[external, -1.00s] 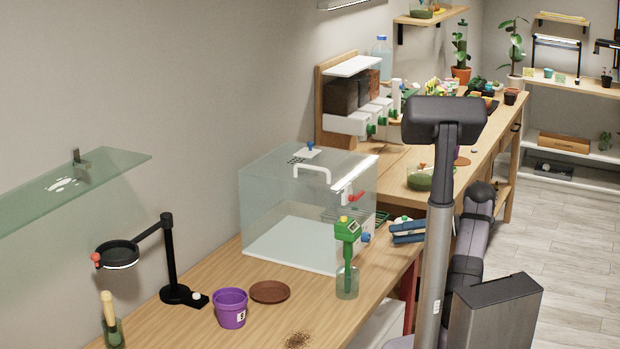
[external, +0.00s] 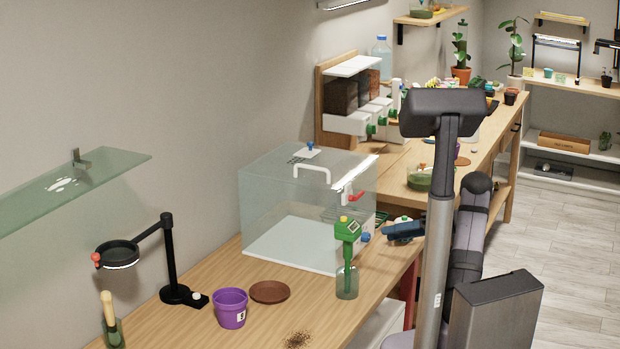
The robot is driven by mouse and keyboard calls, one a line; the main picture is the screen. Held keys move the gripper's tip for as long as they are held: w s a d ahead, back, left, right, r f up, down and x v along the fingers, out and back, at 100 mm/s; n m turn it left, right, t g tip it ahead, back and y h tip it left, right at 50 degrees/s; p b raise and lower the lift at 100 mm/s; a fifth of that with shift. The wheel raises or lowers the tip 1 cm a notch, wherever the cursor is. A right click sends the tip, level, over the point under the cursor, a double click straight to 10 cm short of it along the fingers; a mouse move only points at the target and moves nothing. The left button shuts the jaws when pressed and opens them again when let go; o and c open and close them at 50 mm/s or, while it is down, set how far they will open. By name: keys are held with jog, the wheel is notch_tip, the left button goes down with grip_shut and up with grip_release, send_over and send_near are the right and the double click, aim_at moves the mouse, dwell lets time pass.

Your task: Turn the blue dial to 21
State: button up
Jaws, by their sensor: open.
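The blue dial (external: 366,237) is a small knob low on the right side of the clear box (external: 290,258). Its markings are too small to read. My gripper (external: 390,232), dark blue, is just to the right of the dial and points left toward it. A small gap shows between them in the picture. The jaws are open, with nothing seen between them. My own arm hides the part behind the fingers.
A red lever (external: 356,197) is above the dial on the box. A purple pot (external: 230,308) and a brown saucer (external: 269,292) stand on the bench to the left.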

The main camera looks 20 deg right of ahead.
aim_at(366, 237)
jog(key=shift+p+x, duration=0.75)
jog(key=shift+x, duration=2.3)
